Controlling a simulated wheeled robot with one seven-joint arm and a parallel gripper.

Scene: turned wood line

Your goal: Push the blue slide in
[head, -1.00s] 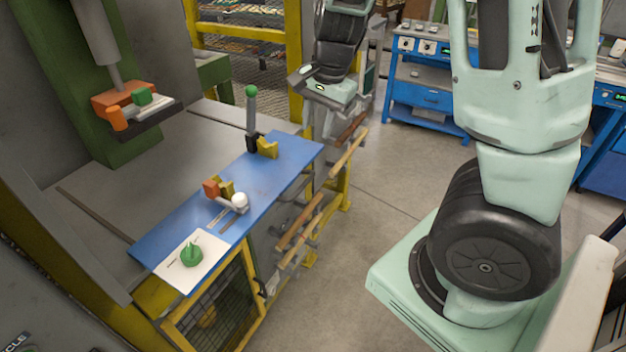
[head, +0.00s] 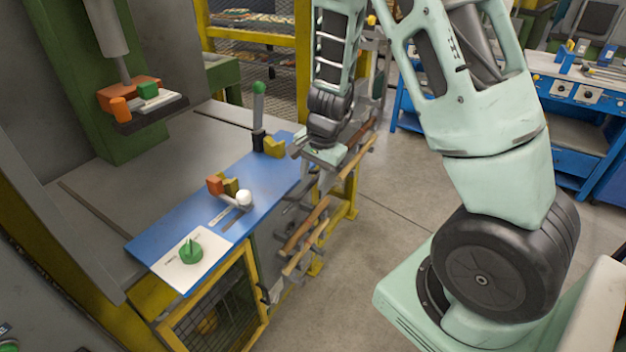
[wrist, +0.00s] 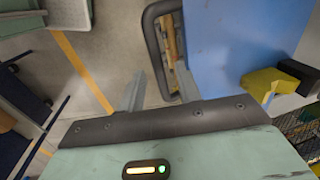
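A flat blue plate (head: 175,235) lies along the front of the machine table and is the only blue part near my gripper. I cannot tell whether it is the blue slide. It also fills the upper right in the wrist view (wrist: 235,45). My gripper (head: 300,152) is at the plate's far right end and hides part of that end.
The plate carries a green knob (head: 191,252) on a white card, a white ball-ended lever (head: 243,199), and a green-topped upright lever (head: 259,100) beside a yellow block (head: 274,147). Wooden bars (head: 305,225) line the yellow frame below.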

